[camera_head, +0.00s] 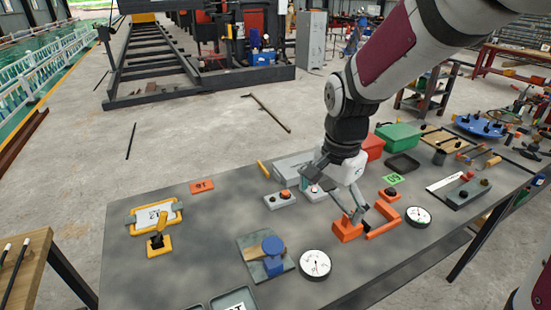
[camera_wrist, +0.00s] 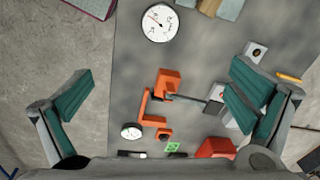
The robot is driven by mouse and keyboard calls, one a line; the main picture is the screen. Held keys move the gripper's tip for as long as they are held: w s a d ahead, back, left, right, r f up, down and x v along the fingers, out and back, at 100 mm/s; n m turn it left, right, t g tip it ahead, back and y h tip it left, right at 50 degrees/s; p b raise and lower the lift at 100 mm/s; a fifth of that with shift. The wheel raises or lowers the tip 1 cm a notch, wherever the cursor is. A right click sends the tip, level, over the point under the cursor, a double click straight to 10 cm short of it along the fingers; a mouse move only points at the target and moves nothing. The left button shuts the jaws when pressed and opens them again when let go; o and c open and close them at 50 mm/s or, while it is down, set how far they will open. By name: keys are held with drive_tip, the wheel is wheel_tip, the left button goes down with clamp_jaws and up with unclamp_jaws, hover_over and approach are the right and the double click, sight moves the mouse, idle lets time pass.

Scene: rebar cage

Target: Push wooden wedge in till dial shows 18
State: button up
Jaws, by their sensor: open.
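The wooden wedge (camera_head: 250,253) lies on a grey plate (camera_head: 247,241) at the front middle of the table, against a blue clamp-like block (camera_head: 273,262). A round white dial (camera_head: 316,264) sits just right of the plate; its numbers are too small to read. In the wrist view the dial (camera_wrist: 160,22) shows at the top with its needle toward the upper left.
Orange brackets (camera_head: 347,231) and a second, smaller dial (camera_head: 418,216) are below and right of my gripper. A yellow-framed panel with a lever (camera_head: 160,246) stands at left. Green and red boxes (camera_head: 398,135) are behind. The table between panel and plate is clear.

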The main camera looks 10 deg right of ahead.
wheel_tip(320, 180, down, 15)
drive_tip(key=w+m+g+b, duration=0.1)
drive_tip(key=w+m+b, duration=0.1)
drive_tip(key=b, duration=0.2)
drive_tip(key=shift+m+b, duration=0.4)
drive_tip(key=shift+w+a+r, duration=0.1)
drive_tip(key=shift+r, duration=0.15)
wheel_tip(320, 180, up, 10)
drive_tip(key=p, duration=0.5)
